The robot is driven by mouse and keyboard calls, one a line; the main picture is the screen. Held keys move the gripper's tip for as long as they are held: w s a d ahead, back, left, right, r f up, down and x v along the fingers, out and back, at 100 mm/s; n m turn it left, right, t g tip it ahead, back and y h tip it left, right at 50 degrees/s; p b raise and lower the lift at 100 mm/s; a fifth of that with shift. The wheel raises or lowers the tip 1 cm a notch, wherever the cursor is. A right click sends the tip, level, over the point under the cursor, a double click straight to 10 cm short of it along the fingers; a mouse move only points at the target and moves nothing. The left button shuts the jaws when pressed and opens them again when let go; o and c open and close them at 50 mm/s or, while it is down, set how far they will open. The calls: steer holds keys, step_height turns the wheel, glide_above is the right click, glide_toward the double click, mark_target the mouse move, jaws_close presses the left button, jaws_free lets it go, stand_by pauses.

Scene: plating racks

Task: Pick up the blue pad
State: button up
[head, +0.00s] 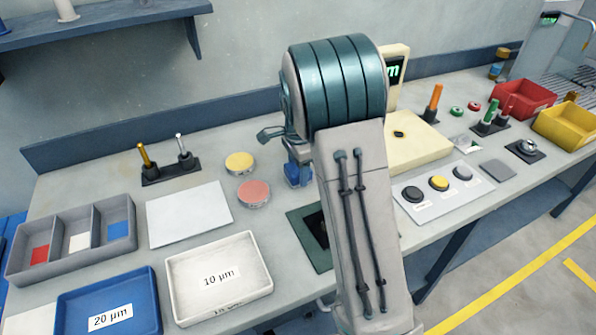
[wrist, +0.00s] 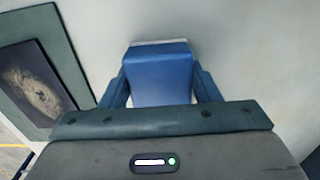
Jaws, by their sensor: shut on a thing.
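My gripper (wrist: 160,92) is shut on the blue pad (wrist: 160,75), a blue block with a pale far edge. Its two fingers press on the left and right sides of the pad in the wrist view. In the head view the blue pad (head: 298,175) shows below my wrist, right of the round discs, and my arm hides part of it. I cannot tell whether the pad touches the bench.
A grey three-compartment tray (head: 75,262) holds red, white and blue squares. A blue tray (head: 75,320) and a white tray (head: 250,249) stand in front. A yellow disc (head: 239,162) and a pink disc (head: 254,192) lie left of my gripper. A dark green plate (head: 297,224) lies nearby.

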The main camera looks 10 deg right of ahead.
steer(key=shift+r, duration=0.1)
step_height(320, 180, up, 4)
steer(key=shift+r, duration=0.1)
steer(key=d+r, duration=0.3)
steer(key=d, duration=0.2)
steer(key=s+d+r+b, duration=0.1)
steer(key=d+r, duration=0.2)
steer(key=d, duration=0.3)
steer(key=shift+s+d+r, duration=0.25)
steer(key=shift+d+r, duration=0.05)
steer(key=o, duration=0.3)
steer(key=shift+c, duration=0.8)
